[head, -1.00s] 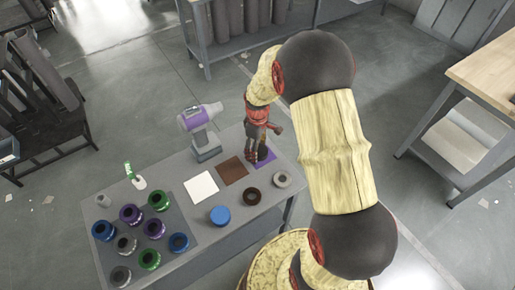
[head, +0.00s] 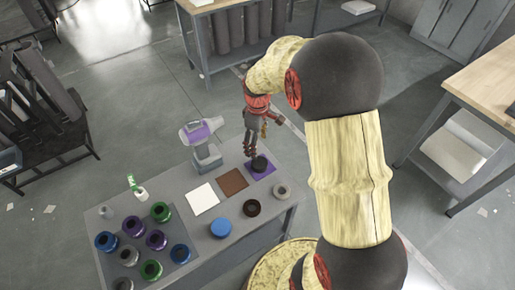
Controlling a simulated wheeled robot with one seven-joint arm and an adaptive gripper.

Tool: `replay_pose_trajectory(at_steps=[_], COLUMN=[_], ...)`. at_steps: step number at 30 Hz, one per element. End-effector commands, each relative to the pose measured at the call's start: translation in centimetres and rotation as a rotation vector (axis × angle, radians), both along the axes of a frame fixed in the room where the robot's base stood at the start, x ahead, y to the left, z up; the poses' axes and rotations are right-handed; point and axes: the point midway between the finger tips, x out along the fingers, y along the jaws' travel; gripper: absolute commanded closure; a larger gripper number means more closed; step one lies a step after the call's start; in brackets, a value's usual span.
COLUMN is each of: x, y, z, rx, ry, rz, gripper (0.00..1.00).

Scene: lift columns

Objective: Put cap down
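A black round cap (head: 259,163) rests on the purple square mat (head: 269,171) at the far right part of the grey table. My gripper (head: 250,153) points down just behind and to the left of the cap, apart from it as far as I can see. Its fingers look open and hold nothing. The exact finger gap is small and hard to see.
A white square (head: 202,199) and a brown square (head: 233,181) lie left of the purple mat. A blue cap (head: 221,228), a dark ring (head: 252,208) and a grey ring (head: 281,191) lie in front. A purple-grey device (head: 206,145) stands behind. Several coloured pieces sit on a dark mat (head: 188,262).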

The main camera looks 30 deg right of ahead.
Motion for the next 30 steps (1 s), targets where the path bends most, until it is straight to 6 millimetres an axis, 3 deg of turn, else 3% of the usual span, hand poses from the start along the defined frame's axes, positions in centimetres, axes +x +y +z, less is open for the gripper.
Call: replay_pose_trajectory(at_steps=[5,8,10,15,18,24,30], x=[-0.1,-1.0,-2.1,-7.1,-10.7,-17.3,-20.5], y=[0.5,1.9,3.4,7.5,9.6,12.5,13.6], z=[2.1,5.4,8.6,16.0,19.0,22.0,22.4], rx=[-0.005,-0.013,-0.018,-0.007,0.016,0.086,0.133], ry=[-0.017,-0.058,-0.103,-0.231,-0.305,-0.423,-0.475], rz=[-0.012,-0.054,-0.099,-0.241,-0.324,-0.466,-0.541], gripper=[0.32,0.32,0.32,0.32,0.32,0.32,0.32])
